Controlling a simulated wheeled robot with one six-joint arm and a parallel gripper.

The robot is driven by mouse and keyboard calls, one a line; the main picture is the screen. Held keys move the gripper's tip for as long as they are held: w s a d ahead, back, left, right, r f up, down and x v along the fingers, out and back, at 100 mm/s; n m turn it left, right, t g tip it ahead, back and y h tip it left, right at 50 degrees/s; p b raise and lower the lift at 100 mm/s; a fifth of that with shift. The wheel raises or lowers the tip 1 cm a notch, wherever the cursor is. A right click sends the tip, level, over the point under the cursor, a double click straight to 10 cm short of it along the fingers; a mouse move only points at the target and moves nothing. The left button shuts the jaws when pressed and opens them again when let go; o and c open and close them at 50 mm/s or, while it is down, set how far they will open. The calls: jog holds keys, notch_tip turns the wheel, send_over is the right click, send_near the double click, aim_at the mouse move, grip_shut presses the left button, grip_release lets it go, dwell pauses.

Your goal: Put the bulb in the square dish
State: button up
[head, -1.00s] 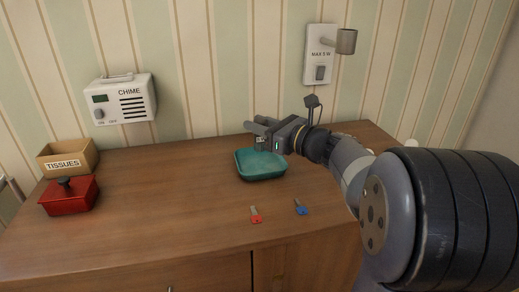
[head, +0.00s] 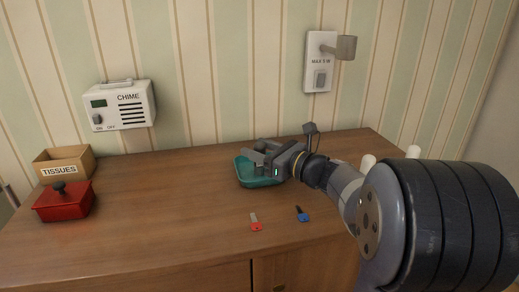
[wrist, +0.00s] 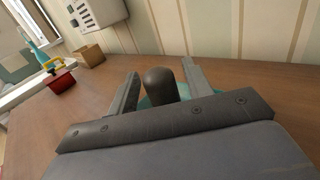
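The teal square dish (head: 243,172) stands on the cabinet top, with its rim partly hidden by my gripper. My gripper (head: 262,151) is over the dish, its two fingers apart. In the wrist view, a dark rounded thing (wrist: 160,86) shows between the fingers of my gripper (wrist: 160,82). Teal of the dish (wrist: 145,102) shows in the gaps beside it, so the fingers look clear of it. I cannot tell whether this dark thing is the bulb, or whether it rests in the dish. No other bulb can be made out for certain.
A red key (head: 256,224) and a blue key (head: 302,215) lie in front of the dish. A red lidded box (head: 63,205) and a tissue box (head: 65,163) stand at left. The middle left is clear.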

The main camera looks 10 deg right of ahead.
jog(key=shift+r, duration=0.1)
jog(key=shift+r, duration=0.2)
jog(key=p+v, duration=0.2)
jog(key=v, duration=1)
jog(key=shift+s+a+p, duration=0.1)
jog(key=shift+p, duration=0.2)
